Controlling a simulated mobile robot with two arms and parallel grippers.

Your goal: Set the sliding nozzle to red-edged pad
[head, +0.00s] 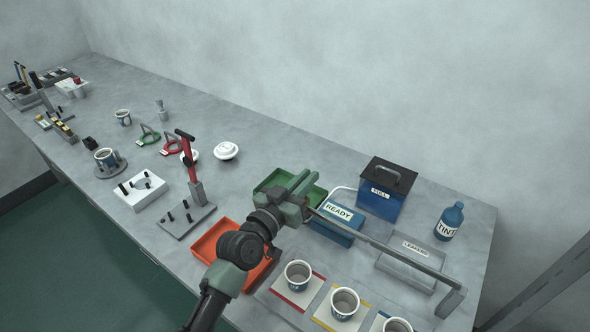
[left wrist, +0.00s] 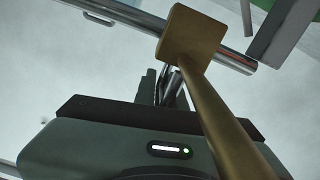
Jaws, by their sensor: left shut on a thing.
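My left gripper (head: 304,210) is shut at the left part of the grey rail (head: 385,245). In the left wrist view its dark fingers (left wrist: 168,84) meet near a chrome bar (left wrist: 225,52). A brass piece (left wrist: 193,36), with a square head and a long stem, crosses that bar close to the camera; it looks like the sliding nozzle. In the head view the gripper hides the nozzle. The red-edged pad (head: 279,293) carries a cup (head: 298,275). A yellow-edged pad (head: 325,317) and a blue-edged pad (head: 375,325) also carry cups. My right gripper is not in view.
An orange tray (head: 207,243) lies left of my arm, a green tray (head: 265,184) behind it. A blue READY box (head: 330,226), a blue bin (head: 378,203), a clear tray (head: 405,270) and a TINT bottle (head: 449,222) stand behind or beside the rail. A red-handled press (head: 190,165) stands left.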

